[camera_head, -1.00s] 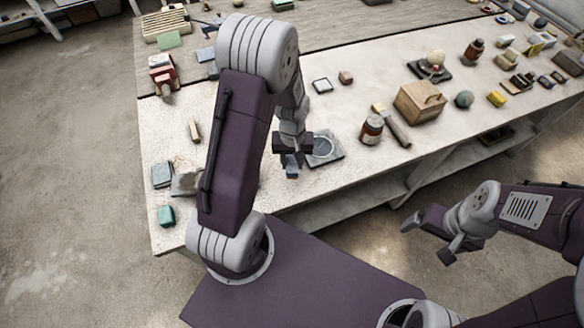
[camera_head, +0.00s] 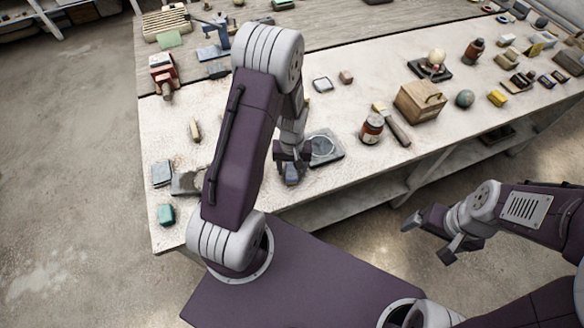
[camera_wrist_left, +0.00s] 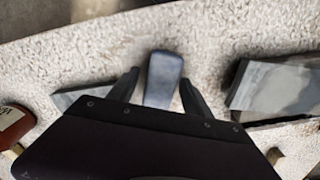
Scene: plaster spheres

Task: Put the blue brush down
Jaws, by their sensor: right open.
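The blue brush (camera_head: 291,173) is near the front edge of the table, just below my left gripper (camera_head: 291,158). In the left wrist view the blue brush (camera_wrist_left: 163,80) shows between the two dark fingers, with a narrow gap at its left side. My left gripper (camera_wrist_left: 160,84) looks open around it. Whether the brush's underside touches the table is hidden. My right gripper (camera_head: 425,235) is open and empty, away from the table at the right.
A grey square slab with a ring (camera_head: 323,149) lies right beside my left gripper. A brown jar (camera_head: 372,128), a mallet (camera_head: 393,125) and a wooden box (camera_head: 420,102) stand further right.

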